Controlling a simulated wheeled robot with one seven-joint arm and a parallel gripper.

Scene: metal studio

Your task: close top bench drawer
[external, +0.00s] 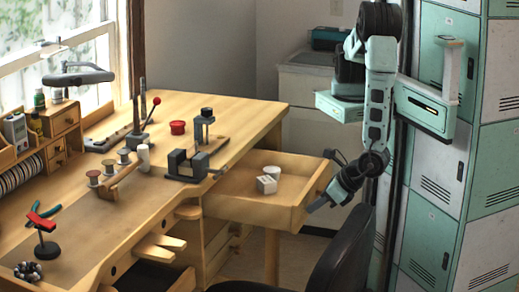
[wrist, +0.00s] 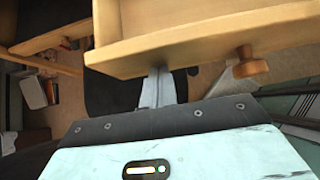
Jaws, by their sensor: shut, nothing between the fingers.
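The wooden workbench's top drawer (external: 250,205) stands pulled out at the bench's right end in the external view. A small white box (external: 266,184) and a white round item (external: 272,171) lie inside it. My gripper (external: 313,205) is shut and empty, low at the outer face of the drawer's front.
A dark chair back (external: 343,255) stands just below and in front of the drawer. Green and white lockers (external: 445,190) stand close on the right, beside my arm. A vise (external: 188,163) and several tools sit on the bench top (external: 235,110).

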